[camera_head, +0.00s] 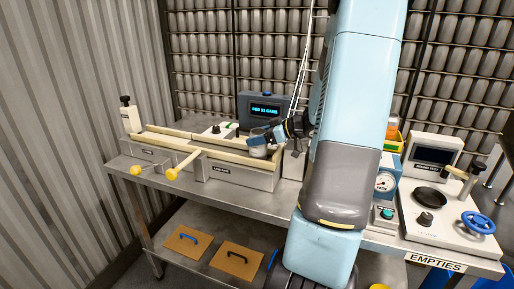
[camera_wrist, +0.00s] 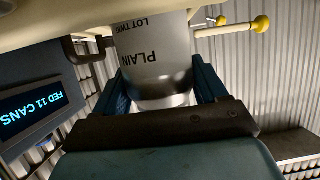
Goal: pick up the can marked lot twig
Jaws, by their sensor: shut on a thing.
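The can marked lot twig (camera_wrist: 152,50) is pale with a grey metal end. Its dark print reads "PLAIN" and "LOT TWIG", upside down in the wrist view. My gripper (camera_wrist: 158,92) is shut on it, with a blue finger on each side. In the head view the can (camera_head: 258,151) shows small at the right end of the railed metal trough (camera_head: 240,176), with my gripper (camera_head: 266,138) at it. I cannot tell whether the can touches the trough floor. Part of the can is cut off or hidden by the trough rail in the wrist view.
A display reading "FED 11 CANS" (camera_head: 265,108) stands behind the trough. Yellow-knobbed handles (camera_head: 172,174) stick out in front. A machine with a blue handwheel (camera_head: 478,222) and a dial gauge (camera_head: 385,182) stand at the right. Racks of cans (camera_head: 270,50) line the back.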

